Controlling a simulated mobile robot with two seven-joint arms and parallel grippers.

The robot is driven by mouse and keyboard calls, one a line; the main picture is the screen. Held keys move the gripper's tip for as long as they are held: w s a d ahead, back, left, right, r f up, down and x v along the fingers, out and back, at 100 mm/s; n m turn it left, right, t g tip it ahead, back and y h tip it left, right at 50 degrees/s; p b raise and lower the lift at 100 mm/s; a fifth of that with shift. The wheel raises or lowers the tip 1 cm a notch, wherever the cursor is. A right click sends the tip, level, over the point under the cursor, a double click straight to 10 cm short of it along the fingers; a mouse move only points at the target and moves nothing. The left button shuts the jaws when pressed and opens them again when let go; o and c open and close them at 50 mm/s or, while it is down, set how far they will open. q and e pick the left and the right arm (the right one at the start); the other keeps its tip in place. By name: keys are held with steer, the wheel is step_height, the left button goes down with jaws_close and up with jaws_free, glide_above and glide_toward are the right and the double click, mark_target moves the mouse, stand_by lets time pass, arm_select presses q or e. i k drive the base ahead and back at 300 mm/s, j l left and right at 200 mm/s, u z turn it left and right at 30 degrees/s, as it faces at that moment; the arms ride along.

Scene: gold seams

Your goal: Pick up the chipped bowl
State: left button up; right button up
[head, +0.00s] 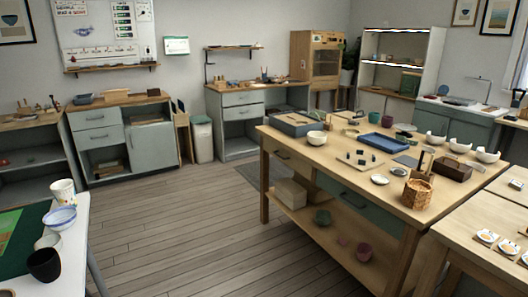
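I cannot tell for sure which bowl is the chipped one. Several white bowls stand at the right back of the large wooden worktable (330,157): one white bowl (436,138), a second white bowl (460,146) and a third white bowl (487,155). Their rims look uneven, but they are small in view. A cream bowl (316,139) stands near that table's left front edge. A blue-and-white bowl (61,219) sits on the white table at the lower left; no chip is clear on it. Neither of my grippers is in view.
On the white table (66,275), a patterned cup (63,191) and a black cup (44,265) stand near the blue-and-white bowl. A wicker basket (417,194), a dark wooden box (452,169) and a blue tray (382,142) occupy the worktable. Open floor (185,220) lies between the tables.

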mark_target(316, 138)
steer(key=i, duration=1.4)
